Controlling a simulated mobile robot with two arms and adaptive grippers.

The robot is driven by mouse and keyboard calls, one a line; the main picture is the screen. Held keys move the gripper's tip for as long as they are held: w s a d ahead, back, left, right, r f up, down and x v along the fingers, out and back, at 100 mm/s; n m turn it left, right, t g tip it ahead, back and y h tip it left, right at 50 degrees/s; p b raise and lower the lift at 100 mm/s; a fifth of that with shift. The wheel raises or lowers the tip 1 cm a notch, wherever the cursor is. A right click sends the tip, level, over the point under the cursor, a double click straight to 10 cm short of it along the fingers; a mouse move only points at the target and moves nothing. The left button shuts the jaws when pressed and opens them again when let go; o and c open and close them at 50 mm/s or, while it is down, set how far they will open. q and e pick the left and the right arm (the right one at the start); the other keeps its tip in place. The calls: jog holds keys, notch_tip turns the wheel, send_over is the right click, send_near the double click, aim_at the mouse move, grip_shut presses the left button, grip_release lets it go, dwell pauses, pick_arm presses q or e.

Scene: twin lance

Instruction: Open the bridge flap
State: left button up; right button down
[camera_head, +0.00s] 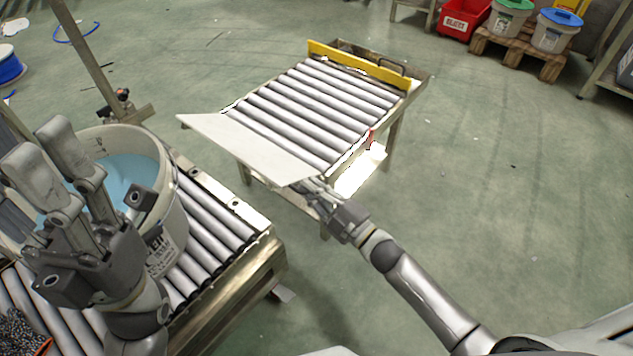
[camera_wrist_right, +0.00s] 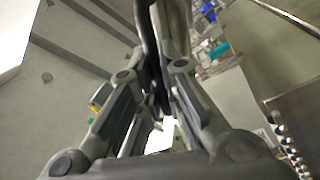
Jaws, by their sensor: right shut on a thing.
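The bridge flap (camera_head: 245,147) is a pale flat plate at the near end of the far roller table (camera_head: 320,105). It slants up and out from that end and spans its width. My right gripper (camera_head: 316,186) is shut on the flap's edge at its near right corner. In the right wrist view the fingers (camera_wrist_right: 155,95) are close together around a thin dark strip; what it is cannot be told there. My left gripper (camera_head: 75,165) has its fingers spread, pointing up, in front of the white bucket (camera_head: 178,225). It looks open and empty.
The bucket holds blue liquid and stands on the near roller table (camera_head: 215,205). A floor gap separates the two tables. A yellow bar (camera_head: 358,65) closes the far table's back end. A red bin (camera_head: 463,18) and lidded buckets on a pallet (camera_head: 520,50) stand at the back right.

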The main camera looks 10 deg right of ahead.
jog(key=shift+s+a+f+n+y+b, duration=0.25)
jog(key=shift+f+n+b, duration=0.3)
jog(key=shift+n, duration=0.4)
jog(key=shift+s+a+f+n+y+b, duration=0.1)
jog(key=shift+a+f+n+y+b, duration=0.2)
jog(key=shift+f+n, duration=0.55)
jog(key=shift+d+r, duration=0.1)
jog(key=c, duration=1.6)
grip_release()
jog(key=shift+o, duration=0.2)
jog(key=v, duration=1.2)
jog(key=shift+r, duration=0.1)
